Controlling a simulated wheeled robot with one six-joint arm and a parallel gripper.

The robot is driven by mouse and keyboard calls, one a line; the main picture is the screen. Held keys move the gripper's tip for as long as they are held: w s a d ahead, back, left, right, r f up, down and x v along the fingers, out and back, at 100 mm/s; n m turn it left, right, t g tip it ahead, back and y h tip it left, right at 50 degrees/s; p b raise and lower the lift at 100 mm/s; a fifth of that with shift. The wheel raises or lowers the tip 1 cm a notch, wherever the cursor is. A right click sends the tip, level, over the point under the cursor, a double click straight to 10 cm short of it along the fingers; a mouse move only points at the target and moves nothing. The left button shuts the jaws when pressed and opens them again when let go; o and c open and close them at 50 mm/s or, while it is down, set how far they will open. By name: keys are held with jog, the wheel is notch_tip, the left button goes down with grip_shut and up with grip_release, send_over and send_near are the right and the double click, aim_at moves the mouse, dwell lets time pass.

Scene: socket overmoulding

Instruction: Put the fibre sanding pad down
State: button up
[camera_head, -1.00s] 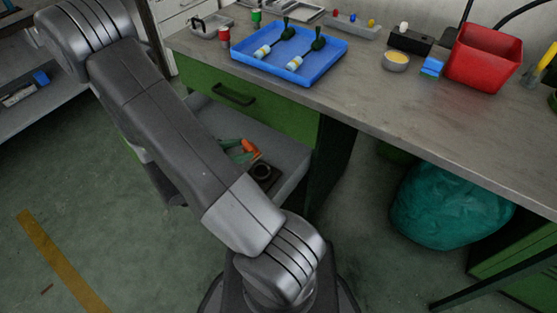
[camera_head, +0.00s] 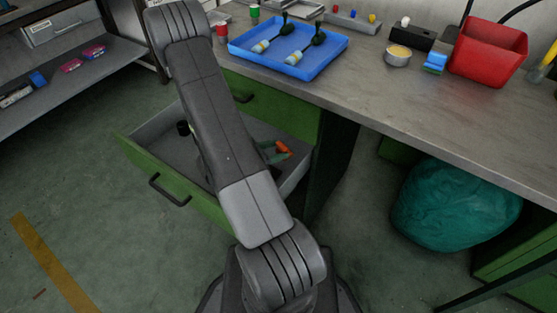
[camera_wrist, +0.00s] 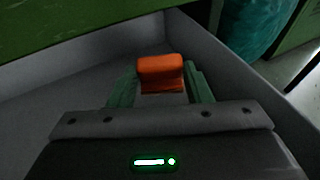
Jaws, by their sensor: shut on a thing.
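The fibre sanding pad is the orange block (camera_wrist: 161,73) between my gripper's green fingers in the wrist view. My gripper (camera_wrist: 160,88) is shut on it. In the head view the pad (camera_head: 284,147) and my gripper's fingers (camera_head: 274,152) show in the open drawer (camera_head: 152,139), towards its right side and partly behind my arm. The drawer's grey walls (camera_wrist: 212,60) surround the pad in the wrist view. I cannot tell whether the pad touches the drawer floor.
The green drawer front above (camera_head: 285,112) and the grey worktop (camera_head: 400,105) overhang close by. A red bin (camera_head: 488,52) is at the right. A teal bag (camera_head: 455,205) sits below.

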jog(key=shift+w+d+f, duration=0.1)
jog(key=shift+d+f, duration=0.05)
jog(key=shift+f, duration=0.3)
jog(key=shift+w+d+f, duration=0.1)
jog(key=shift+f, duration=0.3)
jog(key=g+y, duration=0.1)
jog(key=y, duration=0.1)
jog(key=shift+w+d+r+g+y, duration=0.2)
jog(key=shift+d+g+y, duration=0.1)
jog(key=shift+g, duration=0.1)
jog(key=shift+f, duration=0.2)
jog(key=shift+f+b, duration=0.4)
jog(key=shift+f, duration=0.9)
jog(key=shift+f, duration=0.15)
jog(key=o, duration=1.3)
jog(key=shift+c, duration=0.2)
